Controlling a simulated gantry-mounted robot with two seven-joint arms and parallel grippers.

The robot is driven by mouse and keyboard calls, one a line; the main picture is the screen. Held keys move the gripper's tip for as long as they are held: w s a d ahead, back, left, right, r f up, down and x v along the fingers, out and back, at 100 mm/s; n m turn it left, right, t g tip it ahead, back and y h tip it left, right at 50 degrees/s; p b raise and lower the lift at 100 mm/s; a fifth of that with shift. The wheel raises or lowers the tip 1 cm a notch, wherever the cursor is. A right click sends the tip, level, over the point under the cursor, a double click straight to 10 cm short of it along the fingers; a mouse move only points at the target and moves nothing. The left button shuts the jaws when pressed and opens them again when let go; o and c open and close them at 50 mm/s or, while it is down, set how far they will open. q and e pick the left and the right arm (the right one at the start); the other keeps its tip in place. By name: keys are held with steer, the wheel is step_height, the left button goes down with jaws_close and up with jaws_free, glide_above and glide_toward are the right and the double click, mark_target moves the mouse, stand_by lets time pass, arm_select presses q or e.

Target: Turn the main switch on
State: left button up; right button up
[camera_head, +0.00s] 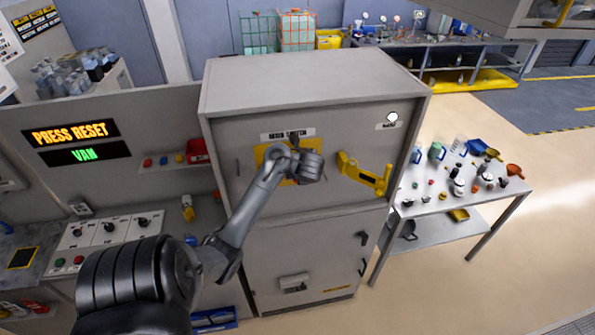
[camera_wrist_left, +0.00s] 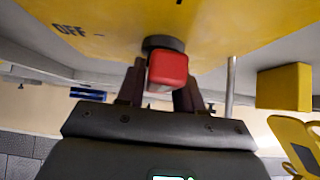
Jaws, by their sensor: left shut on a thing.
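The main switch is a red handle (camera_wrist_left: 167,70) on a dark round base, mounted on a yellow plate (camera_wrist_left: 215,25) with an "OFF" marking on its left in the left wrist view. In the head view the yellow plate (camera_head: 263,155) sits on the upper front of a grey cabinet (camera_head: 310,85), under a label. My left gripper (camera_wrist_left: 160,92) has a finger on either side of the red handle and is shut on it. In the head view my left wrist covers the handle and fingers. My right gripper is not in view.
A yellow lever-like part (camera_head: 362,174) sticks out from the cabinet just right of the plate. A white lamp (camera_head: 392,118) is at the upper right. A panel at left shows "PRESS RESET" (camera_head: 71,132). A table (camera_head: 425,203) with tools and bottles stands right of the cabinet.

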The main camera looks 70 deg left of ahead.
arm_select(q)
steer(key=o, duration=0.9)
steer(key=shift+r, duration=0.1)
